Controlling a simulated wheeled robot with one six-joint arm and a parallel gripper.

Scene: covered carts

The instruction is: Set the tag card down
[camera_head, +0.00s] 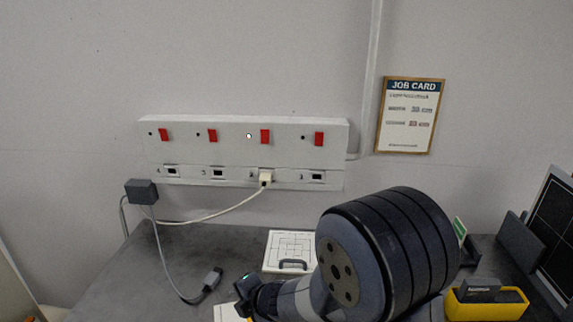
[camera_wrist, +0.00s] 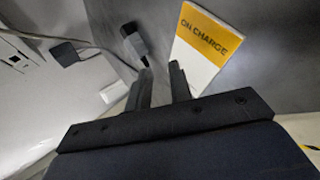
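The tag card (camera_wrist: 205,48), white with a yellow band reading "ON CHARGE", lies on the grey bench top just beyond my gripper's right finger in the wrist view. Its near end is close to that fingertip; I cannot tell whether they touch. A white piece of it also shows at the bottom edge of the head view (camera_head: 227,313). My gripper (camera_wrist: 160,70) has its two fingers apart, with bare grey surface between them and nothing held. In the head view my arm covers much of the bench, and the gripper is partly hidden.
A grey cable connector (camera_head: 212,279) lies on the bench left of my gripper. A white gridded board (camera_head: 287,238) lies behind it. The wall socket panel (camera_head: 225,152) has red switches and one plug (camera_head: 265,178). A yellow holder (camera_head: 486,305) stands at the right.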

